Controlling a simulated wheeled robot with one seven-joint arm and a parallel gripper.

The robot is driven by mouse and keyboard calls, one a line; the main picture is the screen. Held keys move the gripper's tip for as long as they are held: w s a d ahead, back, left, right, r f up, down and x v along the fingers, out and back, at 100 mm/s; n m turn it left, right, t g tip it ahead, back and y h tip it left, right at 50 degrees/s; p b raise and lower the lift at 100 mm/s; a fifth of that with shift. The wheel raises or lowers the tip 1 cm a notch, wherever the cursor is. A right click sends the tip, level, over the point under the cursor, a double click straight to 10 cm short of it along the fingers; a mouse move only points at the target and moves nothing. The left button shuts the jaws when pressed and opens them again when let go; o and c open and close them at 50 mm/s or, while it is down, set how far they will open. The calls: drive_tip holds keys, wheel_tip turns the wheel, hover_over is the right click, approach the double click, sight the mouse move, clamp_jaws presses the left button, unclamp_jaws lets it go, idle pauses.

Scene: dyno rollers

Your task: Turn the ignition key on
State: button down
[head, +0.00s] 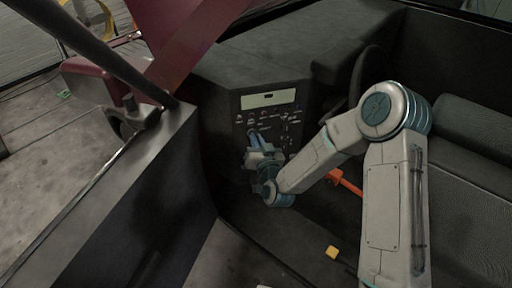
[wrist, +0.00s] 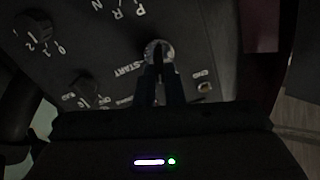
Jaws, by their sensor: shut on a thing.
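The ignition lock (wrist: 167,46) shows as a bright metal ring beside the START marking (wrist: 129,69) on the dark panel in the wrist view. My gripper (wrist: 158,66) has its two dark fingers at the lock, shut on the ignition key there. The key is mostly hidden between the fingertips, and its turned angle cannot be told. In the head view my gripper (head: 252,136) reaches the lower left of the dashboard panel (head: 268,112); key and lock are hidden there.
Marked knobs (wrist: 37,28) and (wrist: 86,88) sit left of the lock in the wrist view. The steering wheel (head: 357,78) is right of the panel. An orange lever (head: 347,183) and a yellow block (head: 332,252) are low in the cab. The door (head: 130,190) stands at left.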

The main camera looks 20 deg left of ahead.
drive_tip(key=m+b, duration=0.4)
drive_tip(key=b, duration=0.1)
drive_tip(key=shift+d+f+m, duration=0.15)
drive_tip(key=shift+f+m, duration=0.1)
drive_tip(key=shift+m, duration=0.15)
idle(0.3)
drive_tip(key=c, duration=1.5)
unclamp_jaws()
drive_tip(key=shift+r+m, duration=0.1)
drive_tip(key=shift+m, duration=0.2)
